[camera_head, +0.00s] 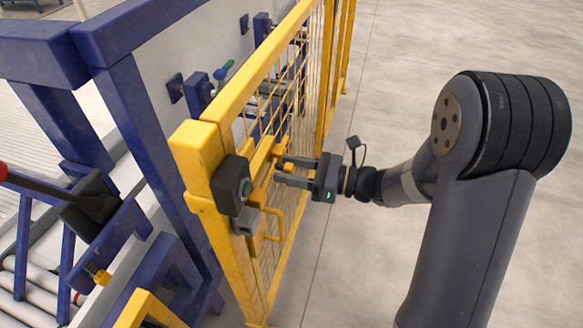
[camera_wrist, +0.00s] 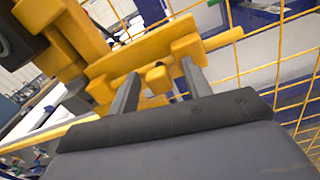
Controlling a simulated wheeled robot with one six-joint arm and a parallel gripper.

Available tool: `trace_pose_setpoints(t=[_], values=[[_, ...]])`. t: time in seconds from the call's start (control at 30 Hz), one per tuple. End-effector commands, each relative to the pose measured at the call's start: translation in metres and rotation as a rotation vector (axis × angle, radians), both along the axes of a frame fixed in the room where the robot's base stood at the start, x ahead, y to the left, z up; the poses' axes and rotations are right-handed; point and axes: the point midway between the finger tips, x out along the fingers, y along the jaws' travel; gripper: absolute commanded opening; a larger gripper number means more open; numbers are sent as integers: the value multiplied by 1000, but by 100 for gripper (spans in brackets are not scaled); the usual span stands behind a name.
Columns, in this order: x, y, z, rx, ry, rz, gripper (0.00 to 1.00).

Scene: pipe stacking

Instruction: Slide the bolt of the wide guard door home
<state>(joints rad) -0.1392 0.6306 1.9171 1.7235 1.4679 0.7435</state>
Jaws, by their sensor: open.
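The wide guard door (camera_head: 248,85) is a yellow frame with wire mesh, standing along the blue machine frame. Its yellow bolt (camera_wrist: 140,58) runs across the door edge in the wrist view, with a small yellow knob (camera_wrist: 157,79) sticking out. My gripper (camera_head: 279,172) reaches the door from the right in the head view. In the wrist view my gripper (camera_wrist: 160,78) is open, its two fingers on either side of the knob; I cannot tell whether either finger touches it. The bolt's far end and its seat are not clear.
A black box (camera_head: 231,186) sits on the yellow post, with a yellow pull handle (camera_head: 276,224) below my gripper. Blue machine beams (camera_head: 135,120) stand to the left. The concrete floor (camera_head: 400,60) on the right is clear.

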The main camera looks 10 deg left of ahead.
Motion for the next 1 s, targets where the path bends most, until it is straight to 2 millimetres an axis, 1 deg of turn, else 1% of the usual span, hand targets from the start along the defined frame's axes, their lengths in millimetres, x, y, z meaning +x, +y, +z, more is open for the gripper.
trace_pose_setpoints(t=[0.1, 0.67, 1.0], values=[[0, 0, 0, 0, 0, 0, 47], [0, 0, 0, 0, 0, 0, 1], [-2, 0, 0, 1, 0, 0, 0]])
